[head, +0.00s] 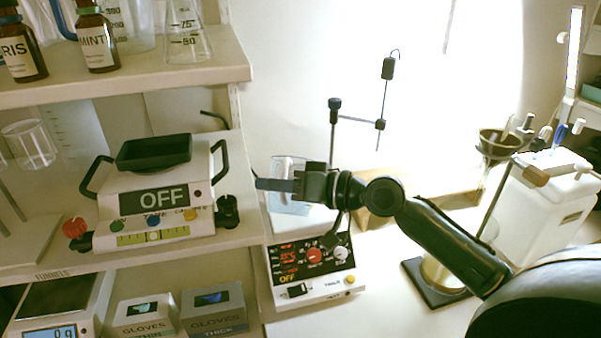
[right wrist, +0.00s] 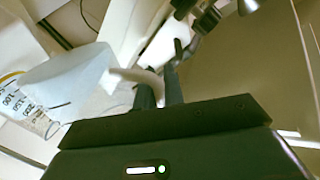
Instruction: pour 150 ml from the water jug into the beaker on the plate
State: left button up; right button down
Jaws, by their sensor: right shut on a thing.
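My right gripper (head: 275,185) reaches in from the right, above the hot plate (head: 315,270), whose panel reads OFF. In the right wrist view, its fingers (right wrist: 160,92) are shut on the white handle of the pale, translucent water jug (right wrist: 70,75). The beaker (right wrist: 25,105), clear with printed volume marks, is at the left edge of that view, beside the jug and partly hidden by it. In the head view, a clear vessel (head: 290,166) shows behind the gripper; I cannot tell there which parts are jug or beaker. The water level and jug tilt are unclear. My left gripper is not in view.
A shelf on the left holds an OFF-labelled device (head: 155,200), glove boxes (head: 213,310) and a scale (head: 50,325). Bottles (head: 97,40) and a flask (head: 187,38) stand above. A stand with a funnel (head: 500,143) and a white container (head: 540,200) are at right.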

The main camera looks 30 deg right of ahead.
jog(key=s+a+r+n, duration=0.1)
jog(key=n, duration=0.1)
jog(key=s+a+r+n+t, duration=0.1)
jog(key=s+r+n, duration=0.1)
jog(key=shift+a, duration=0.15)
jog(key=n, duration=0.1)
jog(key=s+a+n+b, duration=0.1)
jog(key=n, duration=0.1)
jog(key=shift+s+a+r+n, duration=0.15)
jog(key=shift+s+r+n, duration=0.15)
jog(key=shift+r, duration=0.05)
dwell(0.4)
